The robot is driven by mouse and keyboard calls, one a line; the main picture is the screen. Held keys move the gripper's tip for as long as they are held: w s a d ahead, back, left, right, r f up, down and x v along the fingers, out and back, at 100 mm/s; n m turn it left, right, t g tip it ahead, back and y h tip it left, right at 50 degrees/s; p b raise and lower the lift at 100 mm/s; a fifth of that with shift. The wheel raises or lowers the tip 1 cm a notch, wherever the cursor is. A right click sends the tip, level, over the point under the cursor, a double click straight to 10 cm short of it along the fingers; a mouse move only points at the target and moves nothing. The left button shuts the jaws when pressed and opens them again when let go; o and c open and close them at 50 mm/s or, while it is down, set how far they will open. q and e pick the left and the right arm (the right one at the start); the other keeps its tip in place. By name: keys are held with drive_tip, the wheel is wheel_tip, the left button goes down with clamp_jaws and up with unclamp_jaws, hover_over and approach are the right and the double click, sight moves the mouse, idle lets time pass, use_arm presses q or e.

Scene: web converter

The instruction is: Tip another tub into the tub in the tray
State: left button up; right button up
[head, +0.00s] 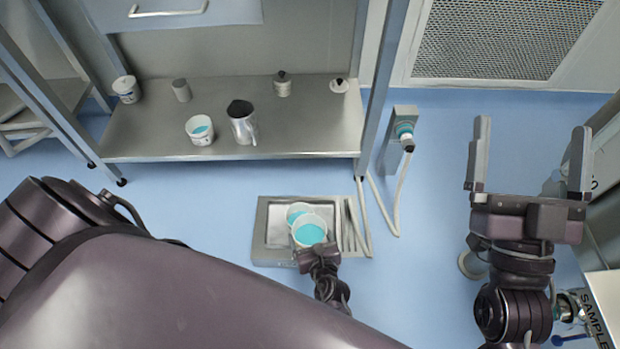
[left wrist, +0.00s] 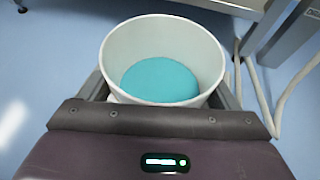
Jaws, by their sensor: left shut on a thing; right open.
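My left gripper (head: 313,246) is shut on a white tub (head: 309,244) with teal contents, held over the tray (head: 262,235). In the left wrist view this tub (left wrist: 125,45) stands between the fingers, roughly upright, with teal at its bottom. Another white tub (head: 297,208) with teal inside is in the tray, just behind the held one and partly hidden by it. I cannot tell whether the two touch. My right gripper (head: 528,150) is open and empty, over the floor at the right.
A steel bench (head: 300,125) at the back holds a white tub with teal (head: 199,138), a metal jug (head: 244,130), another tub (head: 126,92) and small containers. A post and hose (head: 400,195) stand right of the tray. A bench edge (head: 605,285) is at far right.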

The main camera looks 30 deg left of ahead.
drive_tip(key=shift+w+a+f+g, duration=0.1)
drive_tip(key=shift+w+f+g, duration=0.2)
drive_tip(key=shift+f, duration=0.15)
use_arm(q)
drive_tip(key=shift+a, duration=0.1)
drive_tip(key=shift+w+f+p, duration=0.1)
drive_tip(key=shift+p, duration=0.2)
use_arm(e)
drive_tip(key=shift+w+a+f+g+h, duration=0.15)
drive_tip(key=shift+f+g, duration=0.1)
drive_tip(key=shift+f, duration=0.35)
drive_tip(key=shift+w+a+f+g+h, duration=0.1)
drive_tip(key=shift+w+f+g+h, duration=0.15)
drive_tip(key=shift+f, duration=0.3)
drive_tip(key=shift+w+a+f+g+h, duration=0.1)
drive_tip(key=shift+f+g, duration=0.2)
drive_tip(key=shift+f, duration=0.3)
drive_tip(key=shift+f, duration=0.2)
